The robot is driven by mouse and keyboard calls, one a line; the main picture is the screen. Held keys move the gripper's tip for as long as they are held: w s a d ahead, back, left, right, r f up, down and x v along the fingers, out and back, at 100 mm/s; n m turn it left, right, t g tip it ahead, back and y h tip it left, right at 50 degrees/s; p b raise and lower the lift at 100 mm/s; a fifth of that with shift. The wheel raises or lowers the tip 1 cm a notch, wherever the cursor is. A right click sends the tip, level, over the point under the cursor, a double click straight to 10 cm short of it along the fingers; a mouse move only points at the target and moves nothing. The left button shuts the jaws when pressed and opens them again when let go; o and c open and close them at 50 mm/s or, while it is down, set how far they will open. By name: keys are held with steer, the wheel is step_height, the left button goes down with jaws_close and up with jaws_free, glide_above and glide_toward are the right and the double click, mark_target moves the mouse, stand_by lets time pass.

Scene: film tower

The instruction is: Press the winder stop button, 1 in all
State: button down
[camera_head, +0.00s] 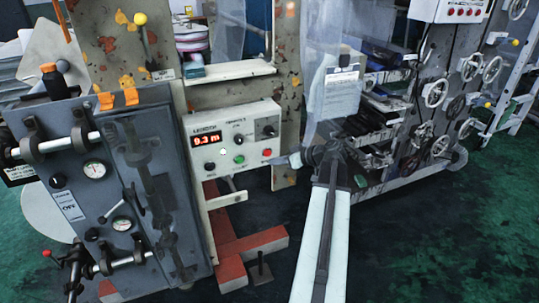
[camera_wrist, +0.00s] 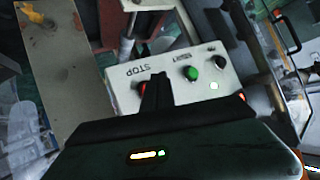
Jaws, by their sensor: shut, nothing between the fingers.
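The winder's control box (camera_head: 237,137) is white, with a lit red length display reading about 9.3 m. The red stop button (camera_head: 266,152) sits at the lower right of its face, right of a green button (camera_head: 239,160). My gripper (camera_head: 283,162) is shut and empty, its tip just right of and below the red button. In the wrist view the box appears upside down with the label STOP. The red stop button (camera_wrist: 143,86) shows only at its edge there, mostly hidden behind my shut fingers (camera_wrist: 156,84). Whether they touch it I cannot tell.
A black knob (camera_head: 266,131) sits above the red button. A grey machine with gauges (camera_head: 122,200) stands at left. A rack with handwheels (camera_head: 435,92) stands at right. A red base frame (camera_head: 250,243) lies below the box. Green floor (camera_head: 400,240) is open at right.

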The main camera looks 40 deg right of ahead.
steer(key=s, duration=0.1)
steer(key=s+a, duration=0.1)
steer(key=s, duration=0.1)
steer(key=shift+a, duration=0.1)
steer(key=shift+w, duration=0.1)
stand_by(0.6)
steer(key=w+a+f+g+y+p, duration=0.1)
steer(key=w+a+g, duration=0.15)
steer(key=a, duration=0.55)
steer(key=w+a+f+g+p, duration=0.2)
steer(key=w+a, duration=0.1)
steer(key=a, duration=0.5)
steer(key=w+a+f+g+y+p, duration=0.1)
steer(key=w+a+g, duration=0.1)
steer(key=a, duration=0.6)
steer(key=s+a+g+h+p, duration=0.1)
steer(key=a+g+h+p, duration=0.1)
steer(key=a, duration=0.9)
steer(key=s+a+g+h+p, duration=0.2)
steer(key=a+g+h, duration=0.1)
steer(key=a, duration=0.8)
steer(key=shift+f, duration=0.15)
steer(key=shift+g, duration=0.25)
